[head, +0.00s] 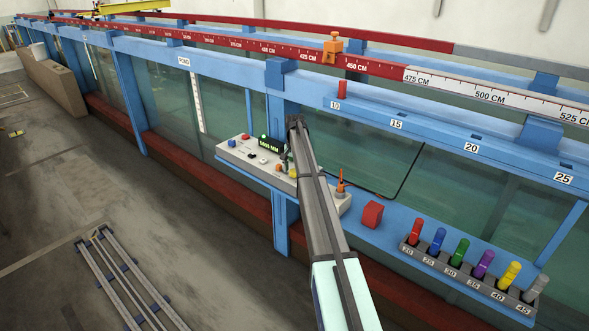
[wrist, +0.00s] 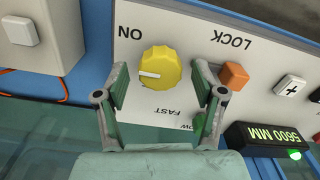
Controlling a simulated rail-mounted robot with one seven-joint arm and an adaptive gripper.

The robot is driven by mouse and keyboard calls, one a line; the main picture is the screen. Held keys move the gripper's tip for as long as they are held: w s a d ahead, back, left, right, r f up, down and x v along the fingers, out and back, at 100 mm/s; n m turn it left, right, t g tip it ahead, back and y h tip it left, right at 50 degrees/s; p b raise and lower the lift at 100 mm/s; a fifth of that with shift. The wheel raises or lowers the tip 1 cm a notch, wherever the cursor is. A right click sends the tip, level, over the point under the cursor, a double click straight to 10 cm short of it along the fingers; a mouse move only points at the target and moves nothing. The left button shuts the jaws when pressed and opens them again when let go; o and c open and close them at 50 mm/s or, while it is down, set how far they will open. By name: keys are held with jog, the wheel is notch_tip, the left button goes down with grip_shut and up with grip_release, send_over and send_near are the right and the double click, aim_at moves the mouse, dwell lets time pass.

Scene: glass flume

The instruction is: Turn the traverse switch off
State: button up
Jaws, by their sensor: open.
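A control panel (head: 237,151) on the blue rail carries a round yellow knob (wrist: 160,67), seen close in the wrist view. The knob's white mark points left in that view. Beside it is upside-down lettering: "ON" at upper left, "FAST" below. I cannot tell for certain that this knob is the traverse switch. My gripper (wrist: 162,82) is open, with one finger on each side of the knob in the picture; contact cannot be told. In the head view my arm hides part of the panel.
An orange hexagonal knob (wrist: 233,75) marked "LOCK" is right of the fingers. The lit display (wrist: 275,136) reads 5600 MM. A grey box with a white button (wrist: 20,31) is at left. A red block (head: 372,214) and a rack (head: 465,273) of coloured handles stand right of my arm.

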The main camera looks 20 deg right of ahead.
jog(key=c, duration=1.1)
jog(key=shift+c, duration=0.2)
jog(key=shift+f+n+b, duration=0.1)
jog(key=shift+n+b, duration=0.2)
jog(key=n+b, duration=0.2)
jog(key=shift+f+n, duration=0.1)
jog(key=shift+n, duration=0.2)
jog(key=n+b, duration=0.2)
jog(key=n, duration=0.3)
jog(key=shift+n+b, duration=0.3)
jog(key=n+b, duration=0.1)
jog(key=n, duration=0.3)
jog(key=n+b, duration=0.1)
jog(key=n, duration=0.4)
jog(key=shift+b, duration=0.3)
